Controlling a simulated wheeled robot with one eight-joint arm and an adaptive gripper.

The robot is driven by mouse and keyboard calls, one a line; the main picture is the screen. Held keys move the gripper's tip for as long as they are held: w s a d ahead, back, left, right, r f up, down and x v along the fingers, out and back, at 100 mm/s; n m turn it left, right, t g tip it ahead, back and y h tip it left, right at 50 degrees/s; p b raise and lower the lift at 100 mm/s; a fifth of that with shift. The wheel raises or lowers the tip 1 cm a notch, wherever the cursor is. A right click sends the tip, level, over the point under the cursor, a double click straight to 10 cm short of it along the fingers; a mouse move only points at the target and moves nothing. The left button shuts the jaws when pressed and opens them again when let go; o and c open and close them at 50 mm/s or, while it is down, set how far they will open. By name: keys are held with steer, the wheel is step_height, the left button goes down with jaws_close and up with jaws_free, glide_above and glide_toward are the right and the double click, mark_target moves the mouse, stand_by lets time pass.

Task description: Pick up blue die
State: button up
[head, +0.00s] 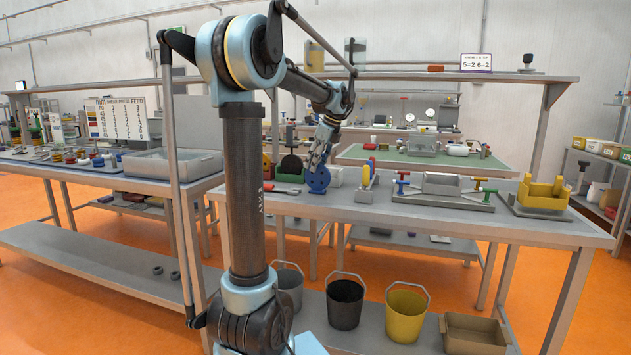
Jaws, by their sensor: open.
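The gripper is open. It overlaps the top of the disc in this view, so I cannot tell whether they touch. The fingers are small here and partly hidden by each other.
A yellow-and-red part (367,178) stands close on the right. Farther right are a twin-screw fixture (442,188) and yellow block (543,192). Buckets (345,303) stand below.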

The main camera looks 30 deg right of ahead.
steer(key=shift+x, duration=1.35)
steer(key=shift+c, duration=0.3)
jaws_close()
